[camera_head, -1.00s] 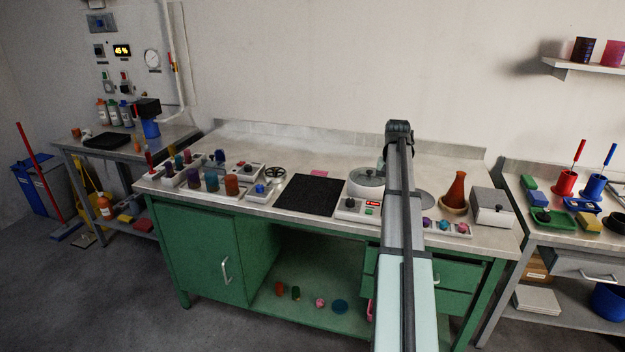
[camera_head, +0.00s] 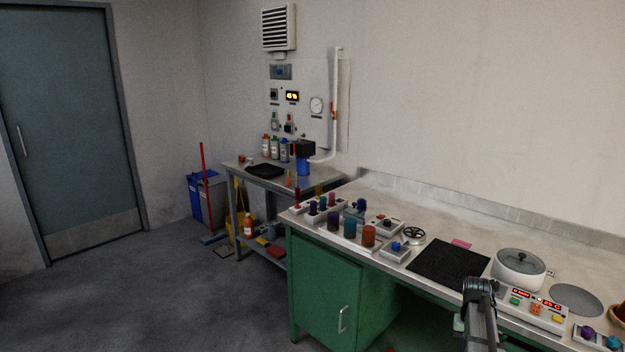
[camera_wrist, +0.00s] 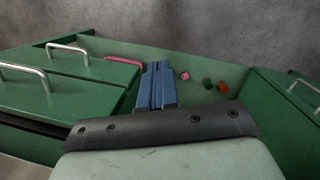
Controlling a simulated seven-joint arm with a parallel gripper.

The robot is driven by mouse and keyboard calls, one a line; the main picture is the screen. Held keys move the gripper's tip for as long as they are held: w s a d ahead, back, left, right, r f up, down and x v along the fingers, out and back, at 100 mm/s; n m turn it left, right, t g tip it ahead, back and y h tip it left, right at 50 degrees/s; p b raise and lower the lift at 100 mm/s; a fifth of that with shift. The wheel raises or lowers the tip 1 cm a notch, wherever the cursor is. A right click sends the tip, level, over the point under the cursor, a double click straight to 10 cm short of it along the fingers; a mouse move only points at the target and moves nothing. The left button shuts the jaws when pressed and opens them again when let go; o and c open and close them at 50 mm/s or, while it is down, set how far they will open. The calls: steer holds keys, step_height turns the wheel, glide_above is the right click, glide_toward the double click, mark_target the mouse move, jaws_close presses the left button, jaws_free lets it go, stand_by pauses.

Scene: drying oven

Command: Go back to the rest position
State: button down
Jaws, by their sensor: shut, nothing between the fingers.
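My gripper (camera_wrist: 157,68) shows in the wrist view with its blue fingers together and nothing between them. It points down over the front of the green bench (camera_wrist: 90,95), in front of the open lower shelf. In the head view a grey link of my arm (camera_head: 479,312) stands at the lower right, in front of the bench top; the fingers are not visible there.
The green cabinet (camera_head: 325,292) carries a worktop with a black mat (camera_head: 447,261), a round lidded device (camera_head: 519,268) and several coloured jars. Drawer handles (camera_wrist: 25,72) and small shelf items (camera_wrist: 207,83) lie near my gripper. The floor (camera_head: 180,290) at left is clear.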

steer(key=s+a+f+n+g, duration=0.1)
steer(key=s+a+f, duration=0.6)
steer(key=a+f, duration=0.35)
steer(key=s+a+f+n+g, duration=0.1)
steer(key=s+a+f+n, duration=0.1)
steer(key=s+a+f, duration=0.85)
steer(key=s+a+f+g, duration=0.1)
steer(key=s+a+f, duration=0.2)
steer(key=s, duration=0.4)
steer(key=s+a+f+n+g, duration=0.1)
steer(key=s+a+f, duration=0.2)
steer(key=s, duration=0.4)
steer(key=s+a+f+n, duration=0.1)
steer(key=s+a+f, duration=0.2)
steer(key=s+f, duration=0.2)
steer(key=s, duration=0.2)
steer(key=shift+s+a+f+g, duration=0.2)
steer(key=shift+s+f+g, duration=0.15)
steer(key=shift+s+g, duration=0.05)
